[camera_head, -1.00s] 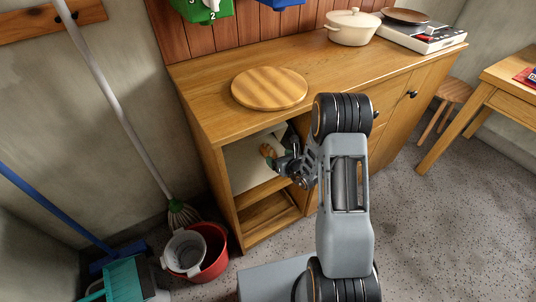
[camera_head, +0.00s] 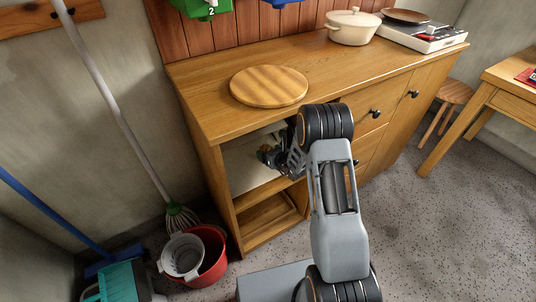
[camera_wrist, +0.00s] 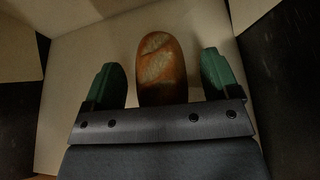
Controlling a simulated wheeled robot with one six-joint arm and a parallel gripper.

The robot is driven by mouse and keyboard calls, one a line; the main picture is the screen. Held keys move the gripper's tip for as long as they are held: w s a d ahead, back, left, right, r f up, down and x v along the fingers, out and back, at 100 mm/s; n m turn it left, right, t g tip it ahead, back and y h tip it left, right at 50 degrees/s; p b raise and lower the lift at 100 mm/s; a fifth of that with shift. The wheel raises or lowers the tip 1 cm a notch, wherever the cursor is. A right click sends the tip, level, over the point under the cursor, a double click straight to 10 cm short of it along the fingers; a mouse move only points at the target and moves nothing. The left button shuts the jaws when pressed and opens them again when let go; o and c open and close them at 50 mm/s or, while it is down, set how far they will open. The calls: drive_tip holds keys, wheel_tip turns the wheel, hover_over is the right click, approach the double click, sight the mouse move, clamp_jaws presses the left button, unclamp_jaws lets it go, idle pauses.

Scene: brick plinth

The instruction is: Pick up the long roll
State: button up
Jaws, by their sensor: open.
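The long roll (camera_wrist: 162,68), a brown crusty loaf with pale scored patches, lies on a light surface inside the cabinet's open compartment. In the wrist view it sits between the two green fingers of my gripper (camera_wrist: 163,80), with a gap on either side. Its near end is hidden behind the gripper's dark bar. In the head view my gripper (camera_head: 268,154) reaches into the upper open compartment, and the roll cannot be made out clearly there. My gripper is open.
The wooden cabinet (camera_head: 225,128) has a lower open shelf and a top bearing a round wooden board (camera_head: 268,87) and a cream pot (camera_head: 353,27). Pale compartment walls stand close around my gripper. A red bucket (camera_head: 214,256) and a mop (camera_head: 180,214) stand left of the cabinet.

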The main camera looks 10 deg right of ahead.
drive_tip(key=shift+f, duration=0.1)
drive_tip(key=shift+c, duration=0.4)
drive_tip(key=c, duration=0.9)
